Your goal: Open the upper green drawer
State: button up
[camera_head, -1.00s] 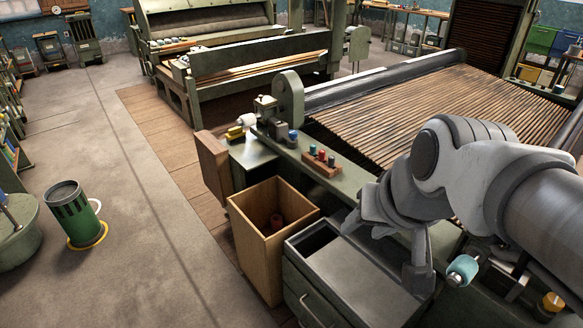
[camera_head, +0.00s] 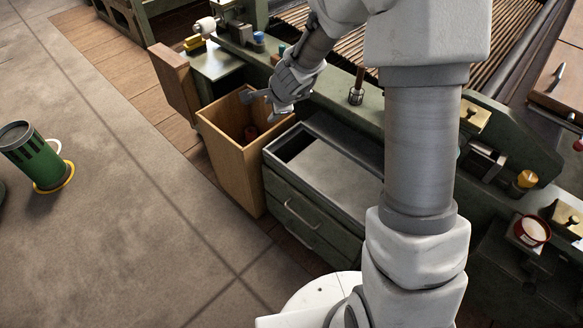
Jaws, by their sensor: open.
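The green drawer cabinet (camera_head: 345,196) stands in the middle of the head view, with an open slot and a grey panel on top. Its upper green drawer (camera_head: 279,190) looks shut and has a pale bar handle (camera_head: 300,213). A lower drawer (camera_head: 318,250) with a similar handle sits beneath it. My gripper (camera_head: 262,106) is open and appears empty. It shows over the wooden bin, up and left of the upper drawer's handle and apart from it. My arm hides the cabinet's right side.
The open wooden bin (camera_head: 228,158) stands close to the cabinet's left side, with a red object (camera_head: 251,132) inside. A green bench and slatted loom lie behind. A green canister (camera_head: 36,160) stands at the far left. The floor in front of the drawers is mostly clear.

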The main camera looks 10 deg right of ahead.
notch_tip(320, 180, down, 10)
jog(key=d+m+h+b, duration=0.1)
jog(key=d+m, duration=0.1)
jog(key=m, duration=0.2)
jog(key=m+g+h+b, duration=0.3)
jog(key=m+g, duration=0.3)
jog(key=m, duration=0.2)
send_near(300, 217)
jog(key=shift+t, duration=0.3)
jog(key=f+b, duration=0.1)
jog(key=f, duration=0.1)
jog(key=d+f+b, duration=0.1)
jog(key=f, duration=0.2)
jog(key=f+b, duration=0.2)
jog(key=f, duration=0.1)
jog(key=shift+w+d, duration=0.15)
jog(key=shift+d, duration=0.05)
grip_shut()
jog(key=shift+r, duration=0.1)
